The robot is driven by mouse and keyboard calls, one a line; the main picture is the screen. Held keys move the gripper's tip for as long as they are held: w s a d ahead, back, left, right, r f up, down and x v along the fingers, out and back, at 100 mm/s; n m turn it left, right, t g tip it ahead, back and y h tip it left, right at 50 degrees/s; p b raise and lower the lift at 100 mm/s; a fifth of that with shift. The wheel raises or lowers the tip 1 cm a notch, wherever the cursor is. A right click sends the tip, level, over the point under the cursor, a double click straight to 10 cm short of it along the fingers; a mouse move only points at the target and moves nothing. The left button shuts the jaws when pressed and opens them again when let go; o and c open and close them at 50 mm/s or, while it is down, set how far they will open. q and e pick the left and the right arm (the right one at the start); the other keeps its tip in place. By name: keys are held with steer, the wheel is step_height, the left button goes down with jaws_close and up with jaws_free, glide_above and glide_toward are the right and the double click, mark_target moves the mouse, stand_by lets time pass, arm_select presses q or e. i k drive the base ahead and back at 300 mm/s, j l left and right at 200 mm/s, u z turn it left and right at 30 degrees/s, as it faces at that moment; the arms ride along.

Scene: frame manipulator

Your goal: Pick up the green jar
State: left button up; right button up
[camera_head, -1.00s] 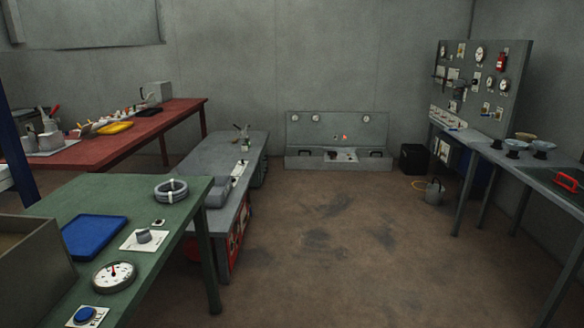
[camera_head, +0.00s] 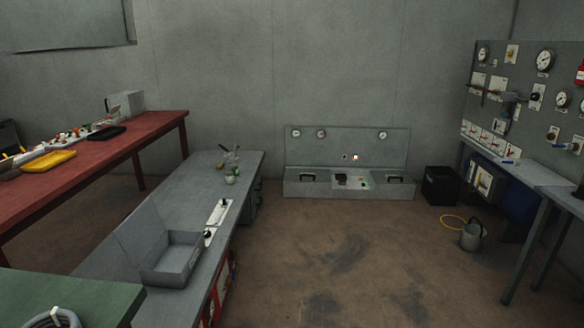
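A small green item (camera_head: 231,179), probably the green jar, stands near the far end of the grey workbench (camera_head: 190,192). It is too small to make out clearly. A small pale piece and a thin tool-like object (camera_head: 228,158) are close to it. Neither of my grippers is in view.
An open grey metal box (camera_head: 172,262) and a white switch panel (camera_head: 218,212) are on the grey workbench. A red table (camera_head: 120,160) is at left, a green table (camera_head: 80,292) at near left. A watering can (camera_head: 472,236) stands right. The middle floor is clear.

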mark_target(235, 169)
steer(key=i+z, duration=0.1)
steer(key=i, duration=1.05)
steer(key=i+j+z, duration=0.1)
steer(key=i, duration=1.05)
steer(key=i+u, duration=0.1)
steer(key=i, duration=0.65)
steer(key=i+l+u, duration=0.1)
steer(key=i, duration=0.65)
steer(key=i+l, duration=0.15)
steer(key=i, duration=0.65)
steer(key=j+u, duration=0.05)
